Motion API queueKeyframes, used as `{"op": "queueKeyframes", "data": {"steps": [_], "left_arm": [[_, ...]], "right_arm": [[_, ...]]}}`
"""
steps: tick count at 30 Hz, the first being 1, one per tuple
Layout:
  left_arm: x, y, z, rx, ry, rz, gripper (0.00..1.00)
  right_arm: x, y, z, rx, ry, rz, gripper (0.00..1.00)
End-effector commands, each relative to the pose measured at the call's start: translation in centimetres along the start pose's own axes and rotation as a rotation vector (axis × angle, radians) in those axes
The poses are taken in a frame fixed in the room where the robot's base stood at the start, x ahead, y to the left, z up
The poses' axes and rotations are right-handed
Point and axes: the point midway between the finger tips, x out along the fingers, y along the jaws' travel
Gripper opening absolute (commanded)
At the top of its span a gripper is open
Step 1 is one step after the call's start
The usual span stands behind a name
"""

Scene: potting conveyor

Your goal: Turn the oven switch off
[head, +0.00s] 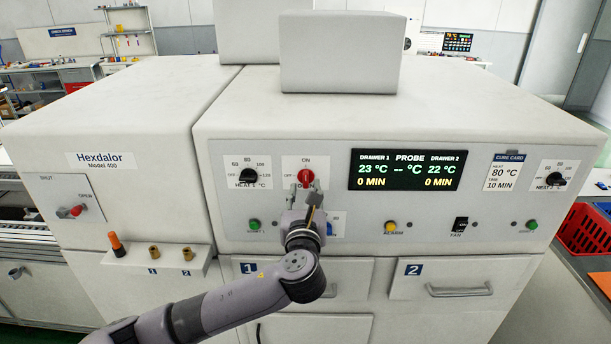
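The oven switch is a red knob (306,176) on a white plate on the oven's front panel, with ON printed above it and OFF to its left. Its mark seems to point up toward ON, though its lower part is partly hidden. My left gripper (307,188) is right at the knob, reaching up from below. Its two fingertips are apart, one on each side of the knob's lower edge. I cannot tell whether they touch it. My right gripper is not in view.
A black HEAT 1 dial (249,176) sits left of the switch, and a lit display (405,170) sits to its right. Below are a green button (254,225), a yellow alarm button (391,227) and a black fan rocker (460,225). Drawer handles (460,289) protrude lower down.

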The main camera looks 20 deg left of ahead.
Motion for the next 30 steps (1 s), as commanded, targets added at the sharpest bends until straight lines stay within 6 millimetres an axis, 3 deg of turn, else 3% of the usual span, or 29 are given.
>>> {"op": "queueKeyframes", "data": {"steps": [3, 9, 21, 30], "left_arm": [[2.1, 0.0, 0.2, 0.0, 0.002, 0.002, 0.32], [4.2, 0.0, 0.1, -0.001, 0.002, 0.0, 0.32], [4.8, -0.1, -0.1, -0.002, 0.001, -0.001, 0.32], [4.8, -0.1, -0.1, -0.002, 0.001, -0.001, 0.12]], "right_arm": [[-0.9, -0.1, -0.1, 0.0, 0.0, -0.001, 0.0], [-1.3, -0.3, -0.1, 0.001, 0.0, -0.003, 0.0], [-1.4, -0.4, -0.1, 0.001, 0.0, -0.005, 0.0], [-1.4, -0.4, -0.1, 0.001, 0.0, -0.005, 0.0]]}}
